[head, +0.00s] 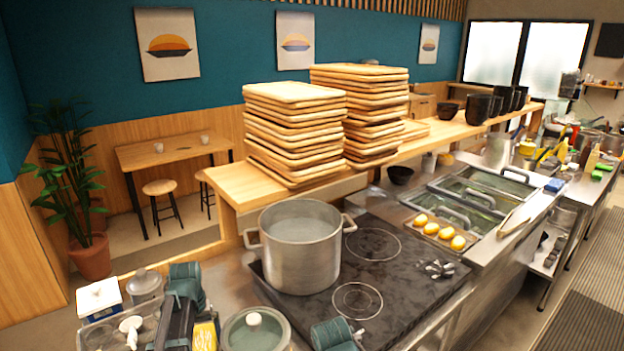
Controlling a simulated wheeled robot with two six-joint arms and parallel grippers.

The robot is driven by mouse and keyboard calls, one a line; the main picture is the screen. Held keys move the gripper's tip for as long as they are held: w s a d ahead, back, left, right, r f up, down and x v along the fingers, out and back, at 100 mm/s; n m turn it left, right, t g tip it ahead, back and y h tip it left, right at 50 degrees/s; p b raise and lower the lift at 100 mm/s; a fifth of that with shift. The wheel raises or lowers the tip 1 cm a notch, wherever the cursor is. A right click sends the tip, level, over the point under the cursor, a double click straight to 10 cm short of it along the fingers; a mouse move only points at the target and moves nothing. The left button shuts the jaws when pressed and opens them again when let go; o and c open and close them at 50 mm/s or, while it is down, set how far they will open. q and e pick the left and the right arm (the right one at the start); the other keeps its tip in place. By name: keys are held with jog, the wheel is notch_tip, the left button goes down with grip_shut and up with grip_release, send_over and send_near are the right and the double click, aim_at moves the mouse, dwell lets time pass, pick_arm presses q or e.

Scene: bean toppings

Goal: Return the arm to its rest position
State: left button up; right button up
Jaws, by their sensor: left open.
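My left gripper (186,285), dark teal and black, shows at the lower left, above the steel counter among the small containers. It is open, and I see nothing held in it. A dark teal part of my right arm shows at the bottom edge, in front of the stove; whether that gripper is open or shut I cannot make out. A large steel pot (300,245) stands on the black stove top (390,300), beyond and between the two arms. Both arms look apart from the pot.
A lidded pot (255,330) sits between my arms. A white-lidded box (99,299) and a jar (145,285) stand at the left. Yellow items (445,233) lie on a tray right of the stove. Stacked wooden trays (293,130) stand on the shelf behind. The stove's right half is mostly free.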

pick_arm(q)
jog(key=shift+f, duration=0.65)
pick_arm(e)
jog(key=shift+f, duration=0.6)
pick_arm(q)
jog(key=shift+r, duration=0.25)
pick_arm(e)
jog(key=shift+r, duration=0.25)
pick_arm(q)
notch_tip(320, 180, up, 12)
jog(key=p, duration=1.2)
notch_tip(320, 180, down, 13)
jog(key=b, duration=1.3)
jog(key=shift+f, duration=0.1)
notch_tip(320, 180, up, 16)
jog(key=p, duration=1.6)
jog(key=shift+r, duration=0.25)
pick_arm(e)
notch_tip(320, 180, up, 15)
pick_arm(q)
jog(key=shift+s, duration=0.1)
pick_arm(e)
jog(key=shift+w, duration=0.1)
